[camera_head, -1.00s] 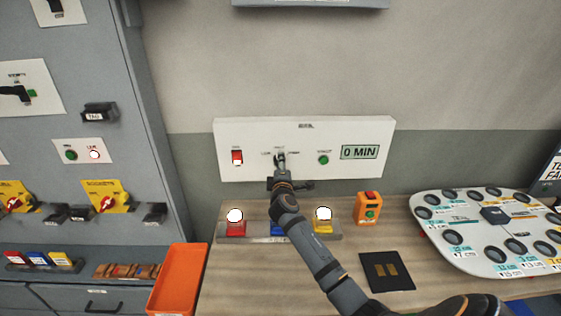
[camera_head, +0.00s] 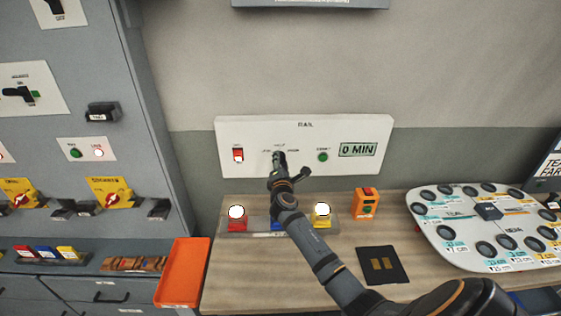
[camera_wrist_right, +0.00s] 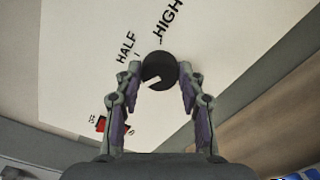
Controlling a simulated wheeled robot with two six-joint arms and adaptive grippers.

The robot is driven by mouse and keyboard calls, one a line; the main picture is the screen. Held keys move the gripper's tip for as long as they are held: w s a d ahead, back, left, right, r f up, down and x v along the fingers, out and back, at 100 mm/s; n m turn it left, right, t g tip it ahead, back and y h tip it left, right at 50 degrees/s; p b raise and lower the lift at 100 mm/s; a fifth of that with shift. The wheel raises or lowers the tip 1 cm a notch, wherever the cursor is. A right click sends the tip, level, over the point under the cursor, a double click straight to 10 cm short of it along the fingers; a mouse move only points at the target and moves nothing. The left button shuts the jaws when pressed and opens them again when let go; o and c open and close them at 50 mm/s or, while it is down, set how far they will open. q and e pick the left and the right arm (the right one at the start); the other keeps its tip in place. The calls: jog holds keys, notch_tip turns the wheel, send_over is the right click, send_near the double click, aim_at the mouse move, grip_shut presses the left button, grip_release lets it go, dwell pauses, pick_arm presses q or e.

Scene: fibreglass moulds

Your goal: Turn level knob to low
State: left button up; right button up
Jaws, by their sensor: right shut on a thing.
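The white rail panel (camera_head: 350,132) is on the wall above the bench. Its level knob is mostly hidden behind my right gripper (camera_head: 279,158) in the head view. In the right wrist view the round dark knob (camera_wrist_right: 158,67) sits between the fingertips of my right gripper (camera_wrist_right: 161,72), which is shut on it. A white mark shows on the knob's lower left side. The printed words HALF and HIGH show beyond the knob; I cannot make out a LOW label there. My left gripper is not in view.
The panel also carries a red switch (camera_head: 238,155), a green button (camera_head: 323,157) and a 0 MIN display (camera_head: 358,150). An orange tray (camera_head: 183,272) lies at the bench's left.

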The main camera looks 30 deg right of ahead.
jog(key=shift+f, duration=0.1)
dwell(0.3)
jog(key=o, duration=1.2)
jog(key=shift+c, duration=0.2)
jog(key=v, duration=1.2)
